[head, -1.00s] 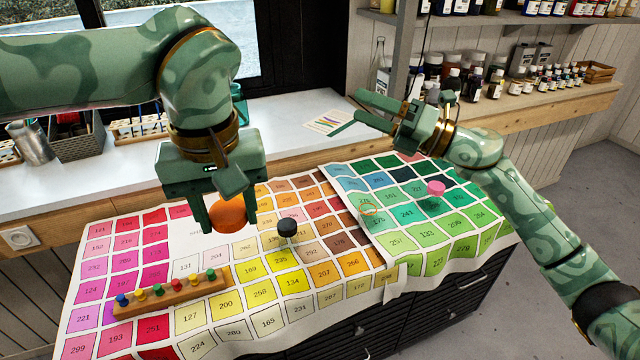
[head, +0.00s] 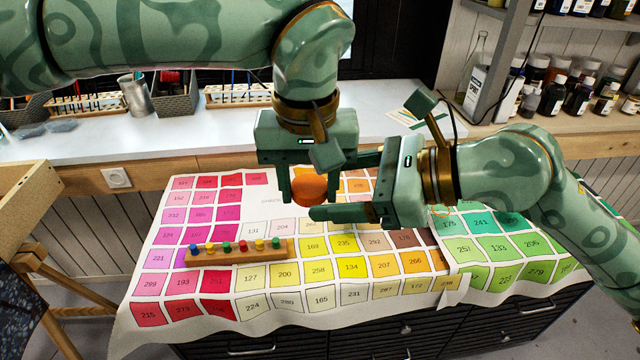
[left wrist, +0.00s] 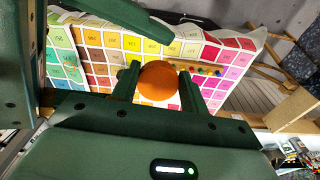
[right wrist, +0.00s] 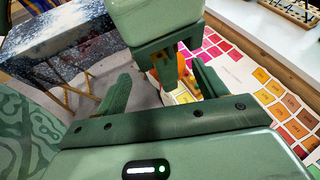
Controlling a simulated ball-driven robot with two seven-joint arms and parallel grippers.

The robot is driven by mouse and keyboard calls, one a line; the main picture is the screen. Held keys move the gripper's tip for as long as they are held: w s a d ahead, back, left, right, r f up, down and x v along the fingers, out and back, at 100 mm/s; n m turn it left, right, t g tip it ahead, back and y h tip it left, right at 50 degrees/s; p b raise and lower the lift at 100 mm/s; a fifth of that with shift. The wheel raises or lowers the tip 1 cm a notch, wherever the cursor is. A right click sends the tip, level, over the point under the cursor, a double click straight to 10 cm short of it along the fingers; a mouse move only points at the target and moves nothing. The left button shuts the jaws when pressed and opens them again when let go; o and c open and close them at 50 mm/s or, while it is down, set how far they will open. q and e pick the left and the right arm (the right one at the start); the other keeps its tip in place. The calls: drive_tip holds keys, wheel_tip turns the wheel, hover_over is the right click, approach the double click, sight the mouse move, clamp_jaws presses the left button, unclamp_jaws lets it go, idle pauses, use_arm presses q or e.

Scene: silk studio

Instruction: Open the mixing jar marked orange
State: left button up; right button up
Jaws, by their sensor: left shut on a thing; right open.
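The orange-marked jar (head: 309,189) shows in the head view as a round orange top between my left gripper's fingers. My left gripper (head: 310,195) points down and is shut on it. In the left wrist view the orange top (left wrist: 158,82) sits between both fingers. My right gripper (head: 338,187) is open and comes in from the right, its lower finger passing in front of the jar's lower part. In the right wrist view, part of the orange jar (right wrist: 154,80) shows beyond the open fingers, partly behind my left gripper. I cannot tell whether the right fingers touch it.
A wooden rack of small coloured pegs (head: 238,252) lies on the colour chart cloth (head: 150,290). The chart's front is clear. A shelf with bottles (head: 580,95) stands at right. A white counter (head: 225,125) holds brush racks behind. A wooden easel-like frame (head: 30,200) is at far left.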

sight(305, 190)
drive_tip(key=shift+x, duration=1.95)
drive_tip(key=shift+s, duration=0.1)
drive_tip(key=c, duration=1)
drive_tip(key=o, duration=1)
